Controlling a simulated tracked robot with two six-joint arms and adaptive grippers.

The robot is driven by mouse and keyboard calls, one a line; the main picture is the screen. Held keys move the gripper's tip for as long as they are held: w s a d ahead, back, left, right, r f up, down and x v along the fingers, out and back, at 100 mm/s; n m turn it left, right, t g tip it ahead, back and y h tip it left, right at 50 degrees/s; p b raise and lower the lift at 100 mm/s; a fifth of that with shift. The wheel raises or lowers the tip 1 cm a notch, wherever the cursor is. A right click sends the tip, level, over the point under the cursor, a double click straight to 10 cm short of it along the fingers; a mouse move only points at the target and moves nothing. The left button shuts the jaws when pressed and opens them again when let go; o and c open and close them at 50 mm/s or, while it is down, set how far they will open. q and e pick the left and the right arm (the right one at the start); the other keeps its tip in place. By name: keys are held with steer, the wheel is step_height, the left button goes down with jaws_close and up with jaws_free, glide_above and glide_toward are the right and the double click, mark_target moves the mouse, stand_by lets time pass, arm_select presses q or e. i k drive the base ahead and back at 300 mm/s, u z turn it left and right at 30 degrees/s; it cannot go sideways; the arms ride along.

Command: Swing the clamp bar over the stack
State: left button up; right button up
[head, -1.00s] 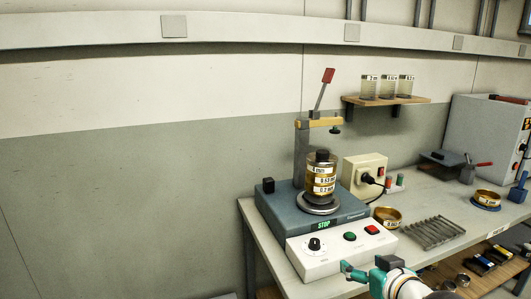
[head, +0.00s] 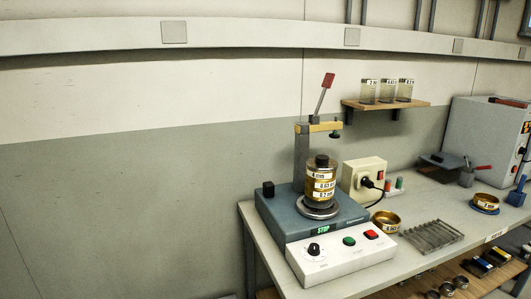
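The sieve stack (head: 321,182) of gold rings with white size labels and a dark lid stands upright on the round plate of the blue-grey shaker (head: 275,212). The yellow clamp bar (head: 311,128) sits on top of the grey post (head: 301,165) behind and left of the stack. It points right, at a height above the lid and apart from it. A dark green foot hangs under its right end. A red-handled lever (head: 327,82) stands up from it. I cannot tell whether the foot is directly over the lid. Neither gripper is in view.
The control panel (head: 340,252) shows STOP. A cream socket box (head: 363,178) with a plugged-in black cable stands right of the shaker. A loose gold sieve (head: 386,221) and a metal rack (head: 432,235) lie on the bench. A shelf (head: 386,104) with jars hangs behind.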

mark_target(314, 125)
steer(key=z, duration=0.75)
steer(key=i, duration=0.15)
steer(key=u, duration=2.45)
steer(key=k, duration=0.5)
steer(key=z, duration=0.9)
steer(key=k, duration=0.8)
steer(key=z, duration=1.25)
steer(key=i, duration=1.45)
steer(key=u, duration=0.6)
